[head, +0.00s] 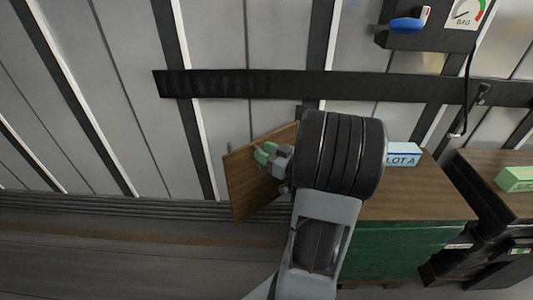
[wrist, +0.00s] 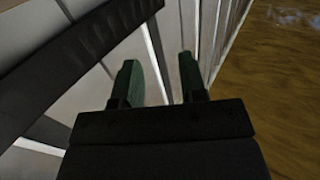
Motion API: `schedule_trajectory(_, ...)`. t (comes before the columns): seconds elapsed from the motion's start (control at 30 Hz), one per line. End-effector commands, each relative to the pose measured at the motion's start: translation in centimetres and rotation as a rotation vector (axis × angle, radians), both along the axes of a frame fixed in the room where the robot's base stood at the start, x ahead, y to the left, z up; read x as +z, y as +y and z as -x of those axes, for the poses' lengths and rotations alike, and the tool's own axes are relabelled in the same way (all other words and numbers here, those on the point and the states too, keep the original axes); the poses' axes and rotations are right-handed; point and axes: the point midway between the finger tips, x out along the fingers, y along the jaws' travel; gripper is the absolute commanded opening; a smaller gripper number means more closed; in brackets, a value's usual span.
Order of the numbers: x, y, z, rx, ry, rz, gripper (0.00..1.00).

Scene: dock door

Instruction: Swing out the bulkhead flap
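The bulkhead flap appears to be the brown wooden panel (head: 245,195) left of my arm in the head view; it stands at an angle to the grey ribbed wall. My arm hides its right part. My gripper (head: 265,153) has green fingertips that overlap the panel's upper part in this view; I cannot tell whether they touch it. In the wrist view my gripper (wrist: 163,82) has its two fingers apart with nothing between them. A brown wooden surface (wrist: 275,85), likely the same panel, fills the right side there, beside the right finger.
A dark horizontal rail (head: 230,83) crosses the wall. Right of my arm stands a green crate (head: 400,245) with a wooden top and a blue "LOT A" sign (head: 402,155). A dark box with a blue handle (head: 405,25) hangs at upper right. Floor at left is clear.

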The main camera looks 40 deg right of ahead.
Motion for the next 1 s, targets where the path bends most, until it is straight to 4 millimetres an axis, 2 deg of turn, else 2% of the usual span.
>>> schedule_trajectory(0.2, 0.9, 0.7, 1.7, -0.001, 0.000, 0.000, 0.39)
schedule_trajectory(0.63, 1.0, 1.0, 2.1, 0.000, 0.001, -0.001, 0.38)
schedule_trajectory(0.83, 1.5, 1.0, 1.4, -0.031, 0.018, 0.031, 0.19)
schedule_trajectory(1.0, 3.4, 0.9, -1.1, -0.174, 0.102, 0.150, 0.02)
